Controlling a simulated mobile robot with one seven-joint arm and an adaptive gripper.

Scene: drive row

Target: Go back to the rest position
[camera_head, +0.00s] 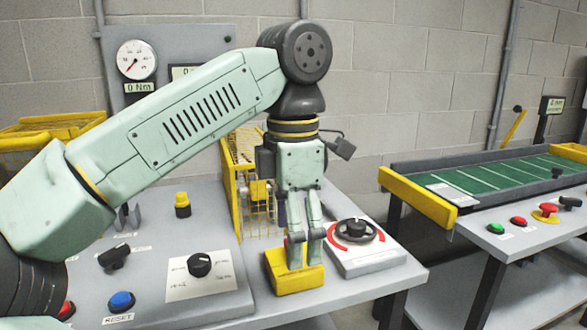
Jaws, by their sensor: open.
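My gripper (306,250) hangs from my pale green arm in the middle of the head view and points down. I cannot tell whether the fingertips touch the block. The jaws are open. To the right of the gripper, a black dial knob (354,230) with a red arc sits on a white panel.
The bench (300,311) also holds a rotary knob (199,265), a blue RESET button (122,301) and a yellow cage (243,185). A gauge (136,60) is on the back panel. A green-topped conveyor table (490,177) stands right, beyond a gap.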

